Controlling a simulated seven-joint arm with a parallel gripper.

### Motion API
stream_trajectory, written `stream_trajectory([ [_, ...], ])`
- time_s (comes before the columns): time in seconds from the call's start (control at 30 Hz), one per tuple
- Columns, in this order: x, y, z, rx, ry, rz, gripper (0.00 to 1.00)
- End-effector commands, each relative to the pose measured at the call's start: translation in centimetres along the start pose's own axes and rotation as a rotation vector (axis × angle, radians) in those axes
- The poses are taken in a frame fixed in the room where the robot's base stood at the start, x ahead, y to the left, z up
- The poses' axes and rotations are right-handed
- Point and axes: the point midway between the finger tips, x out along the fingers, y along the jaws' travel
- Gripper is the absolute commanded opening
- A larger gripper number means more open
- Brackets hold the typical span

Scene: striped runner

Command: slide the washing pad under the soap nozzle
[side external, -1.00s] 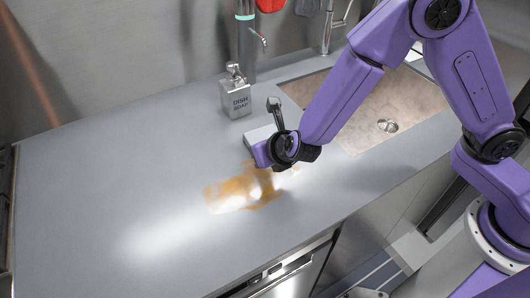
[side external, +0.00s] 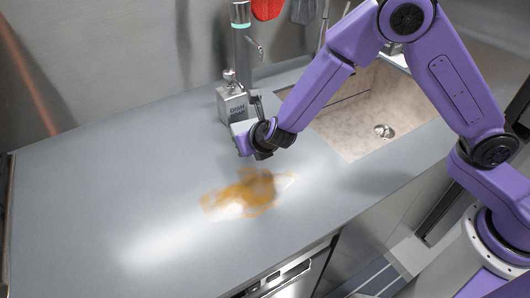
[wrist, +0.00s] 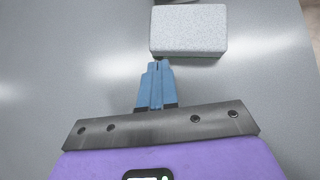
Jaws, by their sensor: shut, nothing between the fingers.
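The washing pad (wrist: 188,30) is a pale grey speckled block lying flat on the counter, at the top of the wrist view. In the side view I cannot make it out behind my gripper (side external: 242,138). My gripper's blue fingers (wrist: 157,66) are shut and empty, with their tips at the pad's near long edge, left of its middle. I cannot tell whether they touch it. The dish soap bottle (side external: 231,103) stands upright just behind my gripper in the side view. Its pump nozzle (side external: 229,76) is on top. The pad's position relative to the nozzle is hidden.
An orange-brown stain (side external: 245,192) lies on the grey counter (side external: 100,190) in front of my gripper. The counter's left side is clear.

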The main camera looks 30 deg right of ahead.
Motion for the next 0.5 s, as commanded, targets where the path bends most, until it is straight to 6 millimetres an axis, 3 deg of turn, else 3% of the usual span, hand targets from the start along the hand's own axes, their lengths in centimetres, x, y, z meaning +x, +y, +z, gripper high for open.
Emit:
stream_trajectory([
  [0.17, -2.3, 0.1, -2.2, -0.006, 0.0, 0.003, 0.0],
  [0.5, -8.2, 0.1, -2.0, 0.0, -0.004, 0.005, 0.0],
])
